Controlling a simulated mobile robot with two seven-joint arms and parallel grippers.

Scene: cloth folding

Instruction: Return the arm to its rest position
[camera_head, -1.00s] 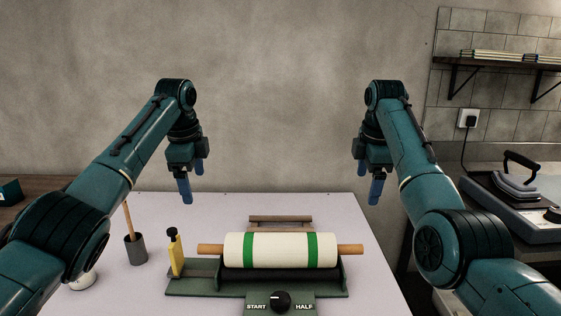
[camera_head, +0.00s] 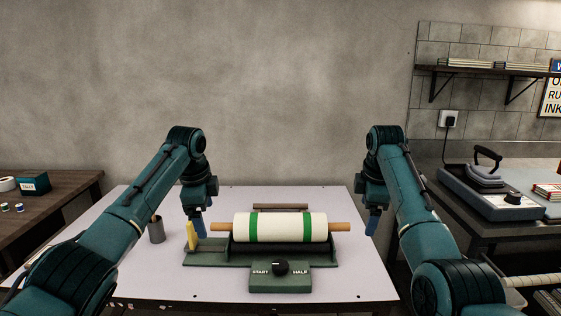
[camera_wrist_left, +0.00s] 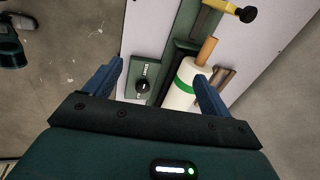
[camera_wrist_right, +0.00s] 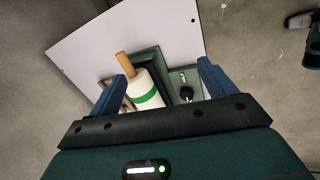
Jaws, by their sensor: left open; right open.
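My left gripper (camera_head: 195,217) is open and empty, above the left part of the white table. Its two blue fingers stand apart in the left wrist view (camera_wrist_left: 158,82). My right gripper (camera_head: 372,222) is at the right edge of the table. It is also open and empty in the right wrist view (camera_wrist_right: 160,82). Between them, a white roll with green bands (camera_head: 280,227) on a wooden rod rests on a dark green stand. Both grippers are apart from the roll. A knob (camera_head: 280,267) sits between the START and HALF labels on the stand's front.
A yellow tool (camera_head: 191,236) stands at the stand's left end, with a dark cup (camera_head: 156,230) farther left. A bench (camera_head: 50,206) is at the left. A heat press (camera_head: 490,187) stands on the right counter. The table front (camera_head: 220,296) is clear.

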